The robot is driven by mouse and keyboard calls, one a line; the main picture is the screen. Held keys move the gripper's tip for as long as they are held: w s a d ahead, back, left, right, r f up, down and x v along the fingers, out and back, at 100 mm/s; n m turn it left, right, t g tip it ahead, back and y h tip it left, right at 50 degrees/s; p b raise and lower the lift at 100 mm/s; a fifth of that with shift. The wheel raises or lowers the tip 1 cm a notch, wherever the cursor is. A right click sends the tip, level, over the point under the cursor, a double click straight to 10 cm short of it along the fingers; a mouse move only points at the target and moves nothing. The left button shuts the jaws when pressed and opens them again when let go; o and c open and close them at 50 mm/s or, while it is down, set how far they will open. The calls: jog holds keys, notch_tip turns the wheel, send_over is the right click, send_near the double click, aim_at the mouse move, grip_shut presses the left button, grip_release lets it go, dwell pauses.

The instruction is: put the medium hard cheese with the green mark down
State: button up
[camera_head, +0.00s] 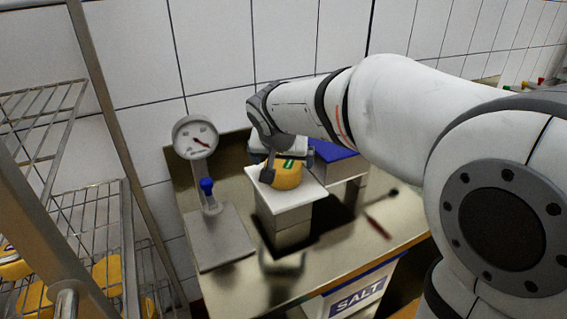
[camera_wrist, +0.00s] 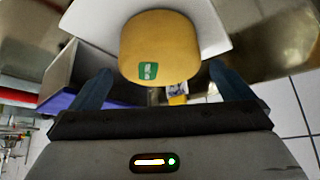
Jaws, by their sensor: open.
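The yellow cheese with the green mark (camera_head: 287,175) rests on a white board on top of a block-shaped stand (camera_head: 284,219) on the metal table. In the wrist view the cheese (camera_wrist: 160,45) lies ahead of the fingers, its green mark facing me. My gripper (camera_head: 281,168) is right at the cheese in the head view. In the wrist view my gripper (camera_wrist: 156,88) is open, one finger to each side and clear of the cheese. The far side of the cheese is hidden.
A dial scale (camera_head: 196,138) with a blue-capped tube stands left of the cheese. A blue-topped box (camera_head: 333,153) is close on the right. A dark tool with a red handle (camera_head: 377,226) lies on the table. A wire rack (camera_head: 90,235) with yellow cheeses stands left. A SALT bin (camera_head: 357,292) is below.

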jog(key=d+v, duration=0.1)
jog(key=v, duration=0.8)
jog(key=s+d+f+n+g, duration=0.1)
jog(key=s+d+f+g, duration=0.1)
jog(key=s+d+f, duration=0.3)
jog(key=s+d+f+n+g+y, duration=0.1)
jog(key=s+d+f+g, duration=0.1)
jog(key=s+d+f, duration=0.4)
jog(key=s+f, duration=0.4)
jog(key=s, duration=0.3)
jog(key=shift+d+f, duration=0.2)
jog(key=shift+f, duration=0.05)
jog(key=w+p+v, duration=0.1)
jog(key=p+v, duration=0.6)
jog(key=v, duration=0.1)
jog(key=shift+w+p, duration=0.15)
jog(key=shift+p, duration=0.25)
